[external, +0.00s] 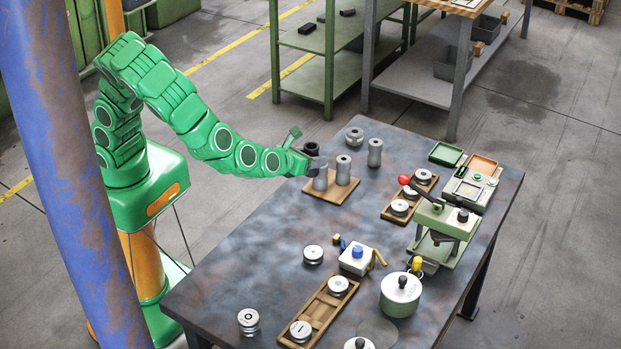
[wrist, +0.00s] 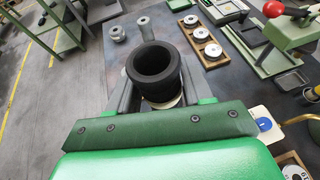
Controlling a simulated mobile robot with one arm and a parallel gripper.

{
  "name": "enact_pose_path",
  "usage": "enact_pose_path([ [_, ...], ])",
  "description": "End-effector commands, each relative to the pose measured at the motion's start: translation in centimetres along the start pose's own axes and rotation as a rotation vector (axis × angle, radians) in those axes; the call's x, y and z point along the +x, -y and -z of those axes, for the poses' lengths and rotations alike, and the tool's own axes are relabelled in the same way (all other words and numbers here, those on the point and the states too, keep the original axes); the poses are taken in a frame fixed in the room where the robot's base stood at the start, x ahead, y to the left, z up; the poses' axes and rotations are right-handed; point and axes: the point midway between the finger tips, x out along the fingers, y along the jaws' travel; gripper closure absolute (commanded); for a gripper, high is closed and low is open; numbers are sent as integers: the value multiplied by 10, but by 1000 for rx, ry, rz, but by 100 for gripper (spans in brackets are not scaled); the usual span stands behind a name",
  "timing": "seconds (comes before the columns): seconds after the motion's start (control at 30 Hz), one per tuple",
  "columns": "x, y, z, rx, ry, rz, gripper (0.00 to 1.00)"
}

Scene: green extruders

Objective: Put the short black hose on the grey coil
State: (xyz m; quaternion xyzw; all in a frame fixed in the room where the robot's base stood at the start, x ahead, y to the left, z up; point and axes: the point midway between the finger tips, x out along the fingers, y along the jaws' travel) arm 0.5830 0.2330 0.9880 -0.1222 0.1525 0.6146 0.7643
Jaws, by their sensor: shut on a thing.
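My gripper (external: 314,162) is shut on the short black hose (wrist: 154,66), with its grey fingers on either side. The hose stands upright with its open end up, and it also shows in the external view (external: 311,148). The gripper is over the left side of a wooden board (external: 329,195) that bears grey cylinders (external: 343,170), one of them right by the fingers. A wider grey spool (external: 354,138) and a waisted grey cylinder (external: 375,153) stand behind the board. I cannot tell which grey piece is the coil. The hose hides what is below it in the wrist view.
A wooden tray with metal discs (external: 408,200) and a green press with a red knob (external: 440,225) stand to the right. A white box with a blue knob (external: 357,258), a pot (external: 400,294) and another disc tray (external: 318,312) are nearer. The table's left middle is clear.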

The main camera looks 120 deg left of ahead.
Motion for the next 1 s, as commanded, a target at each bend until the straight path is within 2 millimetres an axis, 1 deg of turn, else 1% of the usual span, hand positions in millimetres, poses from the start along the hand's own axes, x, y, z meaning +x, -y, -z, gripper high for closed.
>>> enact_pose_path([
  [0.03,11,-3,-6,-3,1,-6,83],
  [0.1,23,-6,-13,-4,2,-8,83],
  [0.27,51,-14,-26,-6,0,-10,83],
  [0.47,86,-30,-43,-9,3,-20,83],
  [0.67,118,-49,-56,-13,1,-31,83],
  [1.0,168,-91,-73,-25,3,-62,83],
])
